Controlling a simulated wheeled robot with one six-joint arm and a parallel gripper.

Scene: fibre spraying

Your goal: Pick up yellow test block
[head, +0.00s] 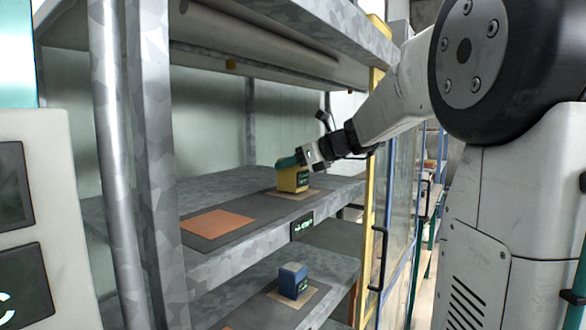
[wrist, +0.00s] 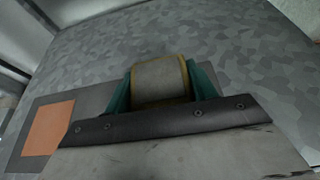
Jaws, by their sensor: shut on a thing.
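The yellow test block (head: 293,181) sits on a tan pad on the upper metal shelf in the head view, with a dark label on its front. My gripper (head: 290,163) reaches in from the right and is at the top of the block. In the wrist view the block (wrist: 160,80) shows a grey face with yellow edges between the two green fingers of my gripper (wrist: 162,86). The fingers are shut on it. The block looks upright at its pad; I cannot tell whether it is lifted at all.
An orange pad (head: 218,223) lies on the dark mat left of the block. A blue block (head: 293,281) stands on the lower shelf. A metal post (head: 120,160) stands at the left, and a yellow frame post (head: 378,190) at the right. A shelf (head: 280,45) hangs above.

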